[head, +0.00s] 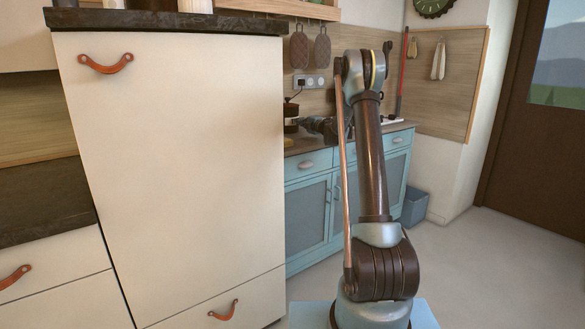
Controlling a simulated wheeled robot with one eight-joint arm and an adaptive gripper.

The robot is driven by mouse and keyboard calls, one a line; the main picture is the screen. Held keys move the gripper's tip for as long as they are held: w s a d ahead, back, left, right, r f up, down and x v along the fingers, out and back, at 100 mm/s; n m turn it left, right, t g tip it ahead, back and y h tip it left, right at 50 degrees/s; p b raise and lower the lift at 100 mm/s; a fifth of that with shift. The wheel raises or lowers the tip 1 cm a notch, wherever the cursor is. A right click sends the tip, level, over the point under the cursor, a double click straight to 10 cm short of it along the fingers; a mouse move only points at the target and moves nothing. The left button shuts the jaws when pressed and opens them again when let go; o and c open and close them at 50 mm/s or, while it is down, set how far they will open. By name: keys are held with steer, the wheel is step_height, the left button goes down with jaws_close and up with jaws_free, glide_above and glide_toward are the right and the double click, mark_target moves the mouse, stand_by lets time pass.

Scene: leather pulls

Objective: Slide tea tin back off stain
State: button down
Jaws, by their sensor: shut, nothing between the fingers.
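A small dark tin (291,118) with a lighter band stands upright on the blue cabinet's countertop, close to the edge of the tall cream cabinet; I take it for the tea tin. My gripper (308,124) is small and dark in this view, just right of the tin and low over the counter. It is shut and empty. I cannot tell whether it touches the tin. I cannot make out a stain.
The tall cream cabinet (180,170) with leather pulls fills the left and borders the tin's side. A wall socket (309,82) with a plug and cord is behind. Oven mitts (310,47) hang above. A blue bin (414,207) stands on open floor at right.

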steer(key=shift+v, duration=8.9)
